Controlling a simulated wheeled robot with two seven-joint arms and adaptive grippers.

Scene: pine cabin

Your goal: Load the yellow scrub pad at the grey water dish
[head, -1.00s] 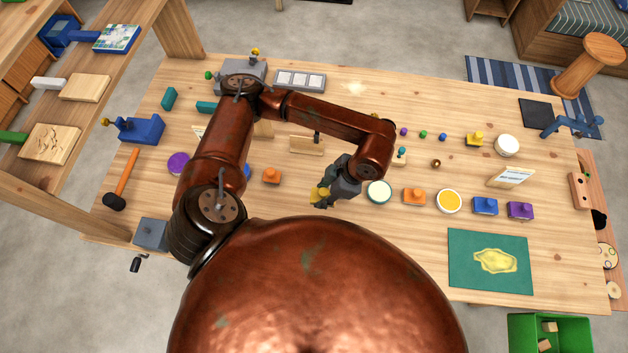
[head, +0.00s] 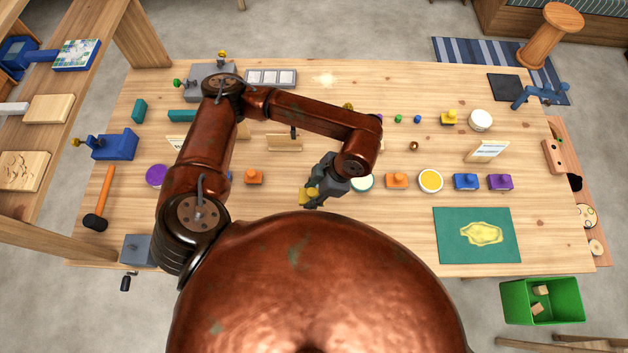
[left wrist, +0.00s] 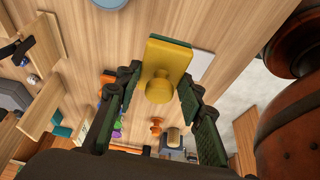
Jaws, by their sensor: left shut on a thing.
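The yellow scrub pad (head: 306,196) is in my left gripper (head: 313,190), held above the near middle of the table. In the left wrist view, the pad (left wrist: 178,55) is a flat yellow block with a round knob, and the left gripper's green-lined fingers (left wrist: 160,88) are on either side of the knob. A round dish (head: 365,184) with pale contents and a dark rim lies just right of the gripper, partly hidden by it. I cannot tell for sure whether it is the grey water dish. My right gripper is not in view.
Orange (head: 397,180), blue (head: 465,181) and purple (head: 500,181) knobbed blocks and a yellow-filled dish (head: 430,181) stand in a row to the right. A green mat (head: 450,250) with a yellow patch lies at the near right. A wooden stand (head: 284,143) is behind the gripper.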

